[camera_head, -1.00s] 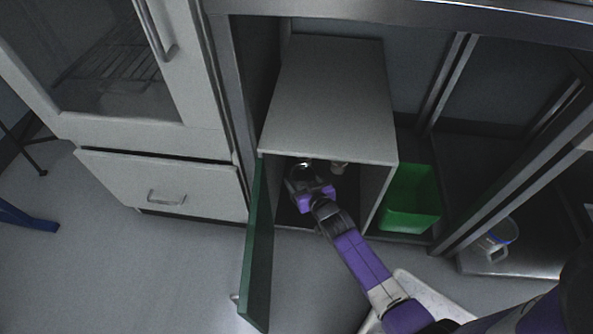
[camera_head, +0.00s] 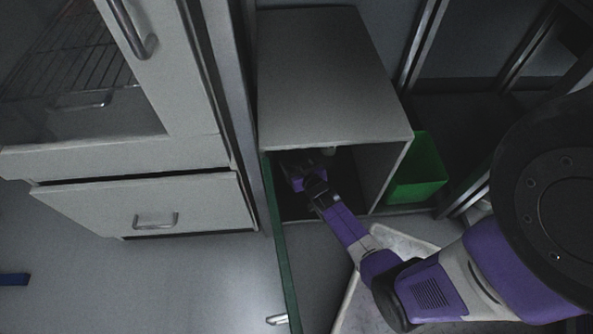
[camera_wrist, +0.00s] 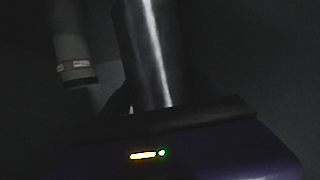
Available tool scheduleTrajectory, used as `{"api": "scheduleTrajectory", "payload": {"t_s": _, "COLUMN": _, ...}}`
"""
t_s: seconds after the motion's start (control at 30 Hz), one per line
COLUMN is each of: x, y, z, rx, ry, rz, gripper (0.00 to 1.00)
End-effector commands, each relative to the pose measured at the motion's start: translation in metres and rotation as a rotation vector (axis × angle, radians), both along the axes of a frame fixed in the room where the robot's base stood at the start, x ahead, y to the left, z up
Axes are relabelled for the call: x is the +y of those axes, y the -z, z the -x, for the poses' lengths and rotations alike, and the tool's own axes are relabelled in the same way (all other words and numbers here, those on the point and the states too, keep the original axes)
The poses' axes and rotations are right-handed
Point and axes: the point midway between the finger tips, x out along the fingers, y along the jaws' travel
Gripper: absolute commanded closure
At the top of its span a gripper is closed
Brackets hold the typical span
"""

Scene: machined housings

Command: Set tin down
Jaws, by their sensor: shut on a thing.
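The tin (camera_wrist: 148,55) is a shiny metal cylinder that stands large in the middle of the wrist view, its top cut off by the frame. My gripper (camera_head: 298,172) is shut on it, inside the open grey cabinet (camera_head: 332,80). In the head view the tin is hidden behind my gripper and the cabinet's top. The wrist view is too dark to tell whether the tin's base touches the cabinet floor.
A second cylinder (camera_wrist: 73,50) with a pale band stands left of the tin in the wrist view, apart from it. The green cabinet door (camera_head: 284,255) hangs open on the left. A green bin (camera_head: 419,172) stands right of the cabinet.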

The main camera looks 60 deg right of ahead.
Motion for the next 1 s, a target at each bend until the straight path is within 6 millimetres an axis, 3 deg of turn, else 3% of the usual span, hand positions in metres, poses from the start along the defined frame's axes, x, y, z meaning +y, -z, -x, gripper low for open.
{"api": "scheduleTrajectory", "payload": {"t_s": 0.4, "x": -0.001, "y": 0.037, "z": -0.001, "rx": -0.003, "ry": -0.001, "rz": 0.003, "gripper": 0.97}}
{"api": "scheduleTrajectory", "payload": {"t_s": 0.8, "x": 0.000, "y": 0.040, "z": -0.002, "rx": -0.003, "ry": -0.002, "rz": 0.003, "gripper": 0.97}}
{"api": "scheduleTrajectory", "payload": {"t_s": 0.83, "x": 0.001, "y": 0.041, "z": 0.000, "rx": 0.000, "ry": -0.001, "rz": 0.000, "gripper": 0.23}}
{"api": "scheduleTrajectory", "payload": {"t_s": 0.93, "x": 0.000, "y": 0.040, "z": 0.000, "rx": 0.001, "ry": -0.001, "rz": 0.000, "gripper": 0.03}}
{"api": "scheduleTrajectory", "payload": {"t_s": 1.0, "x": 0.000, "y": 0.040, "z": 0.000, "rx": 0.001, "ry": -0.001, "rz": 0.000, "gripper": 0.03}}
